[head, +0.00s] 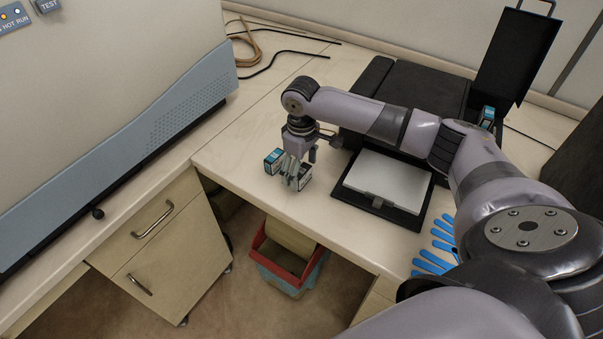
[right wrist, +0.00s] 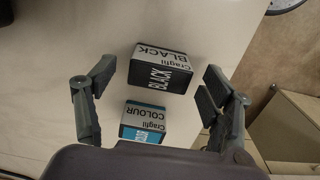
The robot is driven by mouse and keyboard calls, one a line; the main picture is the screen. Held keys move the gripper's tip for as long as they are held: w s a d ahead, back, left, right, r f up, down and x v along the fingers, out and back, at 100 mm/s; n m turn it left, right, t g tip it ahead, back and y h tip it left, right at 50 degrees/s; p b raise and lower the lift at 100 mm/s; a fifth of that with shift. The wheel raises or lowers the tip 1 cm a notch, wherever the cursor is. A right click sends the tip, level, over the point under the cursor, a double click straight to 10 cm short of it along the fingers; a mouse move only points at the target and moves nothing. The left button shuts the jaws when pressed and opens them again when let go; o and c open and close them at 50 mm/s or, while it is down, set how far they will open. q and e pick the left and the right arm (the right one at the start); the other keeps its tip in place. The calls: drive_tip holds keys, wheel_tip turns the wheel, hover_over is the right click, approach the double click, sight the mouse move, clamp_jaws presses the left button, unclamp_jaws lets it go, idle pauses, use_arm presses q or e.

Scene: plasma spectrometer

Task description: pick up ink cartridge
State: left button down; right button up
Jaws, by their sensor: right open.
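Two small cartridge boxes stand on the light table. The one marked BLACK (right wrist: 160,72) has black, white and grey faces. The one marked COLOUR (right wrist: 144,122) is black, white and blue, and stands lower in the right wrist view. My right gripper (right wrist: 156,88) is open, with its fingers to either side of the boxes in that view and nothing clamped. In the head view my right gripper (head: 292,172) points down among the boxes, the colour box (head: 273,160) to its left and the black box (head: 304,178) to its right, partly hidden. My left gripper is not in view.
A black printer (head: 412,84) with a paper tray (head: 387,181) stands right of the gripper. Blue gloves (head: 435,250) lie near the front edge. A large grey instrument (head: 120,90) fills the left. A red bin (head: 287,268) is below the table edge. Cables (head: 285,55) lie behind.

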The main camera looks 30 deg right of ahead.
drive_tip(key=shift+f, duration=1.05)
drive_tip(key=c, duration=1.2)
